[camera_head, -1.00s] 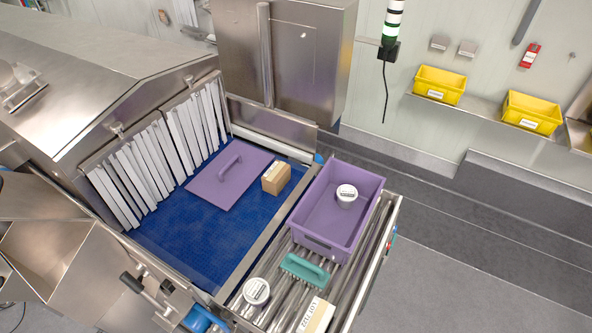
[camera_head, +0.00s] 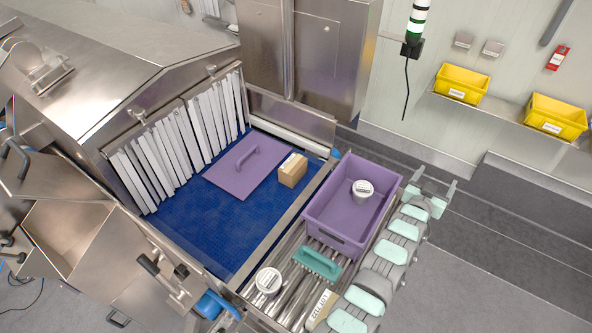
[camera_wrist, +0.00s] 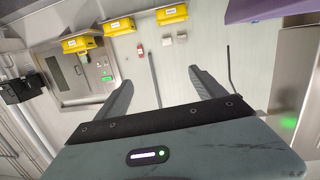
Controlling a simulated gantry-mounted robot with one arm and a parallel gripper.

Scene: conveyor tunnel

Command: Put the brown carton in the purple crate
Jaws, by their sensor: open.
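The brown carton (camera_head: 292,170) sits on the blue conveyor belt, just right of a flat purple lid (camera_head: 238,172) with a handle. The purple crate (camera_head: 334,235) stands on the metal rollers to the right of the belt. A white tub (camera_head: 362,190) with a lid is inside the crate. My gripper (camera_head: 433,188) is at the right of the crate in the head view, apart from the carton. In the wrist view my gripper (camera_wrist: 160,85) has its two fingers spread with nothing between them. A purple edge (camera_wrist: 275,9) shows at the top right there.
A teal brush-like item (camera_head: 317,263), another white tub (camera_head: 268,281) and a labelled box (camera_head: 320,308) are on the rollers in front of the crate. White strip curtains (camera_head: 180,143) hang at the tunnel mouth. Yellow bins (camera_head: 461,84) sit on the wall shelf.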

